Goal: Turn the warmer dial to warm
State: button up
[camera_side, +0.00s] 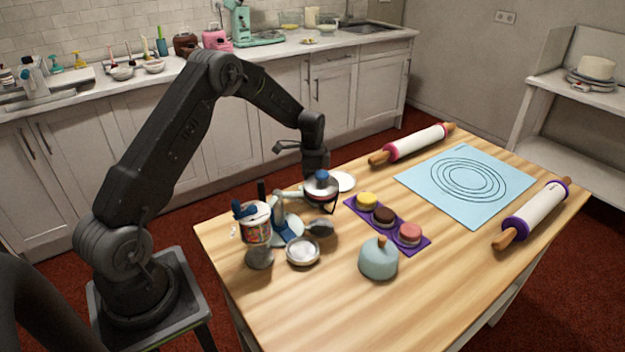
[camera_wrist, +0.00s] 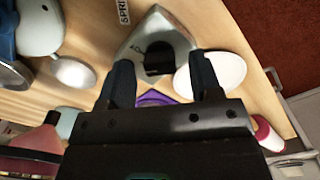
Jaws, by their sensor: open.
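In the wrist view, a pale grey-green, wedge-shaped body, which looks like the warmer (camera_wrist: 180,37), carries a black dial (camera_wrist: 158,52). My gripper (camera_wrist: 161,68) is open, with one dark finger on each side of the dial in this view. I cannot tell whether either finger touches it. In the side view, my gripper (camera_side: 319,172) points down over the left back part of the table, above a small grey and dark rounded object. The dial cannot be made out there, and its setting cannot be read in either view.
A white disc (camera_side: 343,181) lies just behind the gripper. A purple mat (camera_side: 415,243) with macaron-like pieces is to the right. A sprinkle cup (camera_side: 257,226), a round metal dish (camera_side: 303,252) and a blue-grey dome (camera_side: 378,262) stand nearby.

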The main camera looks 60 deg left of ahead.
jog(key=shift+f, duration=0.35)
jog(key=shift+c, duration=0.2)
jog(key=c, duration=0.9)
jog(key=n, duration=0.3)
jog(key=shift+n, duration=2)
